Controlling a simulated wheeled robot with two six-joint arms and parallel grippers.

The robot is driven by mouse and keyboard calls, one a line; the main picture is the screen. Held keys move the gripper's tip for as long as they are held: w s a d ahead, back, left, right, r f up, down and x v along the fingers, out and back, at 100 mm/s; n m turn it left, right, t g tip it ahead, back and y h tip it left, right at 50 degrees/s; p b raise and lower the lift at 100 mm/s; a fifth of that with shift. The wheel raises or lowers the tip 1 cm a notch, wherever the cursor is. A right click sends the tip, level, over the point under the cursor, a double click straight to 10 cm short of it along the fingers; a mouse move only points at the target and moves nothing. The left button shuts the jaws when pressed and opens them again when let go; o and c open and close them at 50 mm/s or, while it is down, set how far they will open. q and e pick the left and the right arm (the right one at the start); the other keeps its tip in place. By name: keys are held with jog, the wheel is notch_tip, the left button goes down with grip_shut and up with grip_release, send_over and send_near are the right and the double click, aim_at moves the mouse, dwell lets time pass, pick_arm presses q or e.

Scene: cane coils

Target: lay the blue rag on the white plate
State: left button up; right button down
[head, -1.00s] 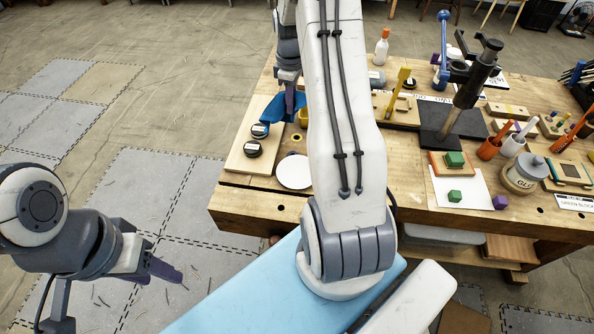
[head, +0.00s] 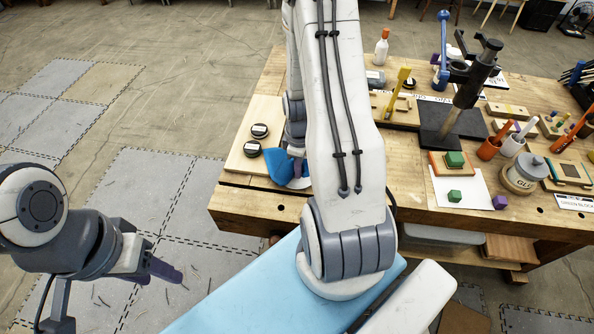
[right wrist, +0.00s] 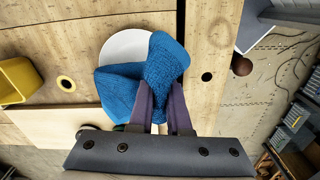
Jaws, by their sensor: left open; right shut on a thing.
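The blue rag (head: 283,167) hangs from my right gripper (head: 297,168), bunched between its purple fingers. In the right wrist view the rag (right wrist: 167,62) is pinched at the fingertips (right wrist: 161,88), with a fold spread to the left. The white plate (right wrist: 124,46) lies on the bench behind the rag, which covers much of it. In the head view only a sliver of the plate (head: 304,184) shows. I cannot tell whether the rag touches the plate. My left gripper (head: 162,272) is open and empty, over the floor left of the bench.
Two dark round tins (head: 254,139) sit on a pale board (head: 238,158) left of the rag. A yellow bin (right wrist: 18,80) shows in the right wrist view. A glue jar (head: 524,172), cups and blocks stand on the bench's right side. My right arm hides the bench middle.

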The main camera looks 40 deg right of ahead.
jog(key=shift+s+a+f, duration=0.45)
jog(key=shift+s+f, duration=0.2)
jog(key=shift+s, duration=0.05)
jog(key=shift+s+a+f, duration=0.45)
jog(key=shift+s+f, duration=0.15)
jog(key=shift+s, duration=0.1)
jog(key=c, duration=0.6)
grip_release()
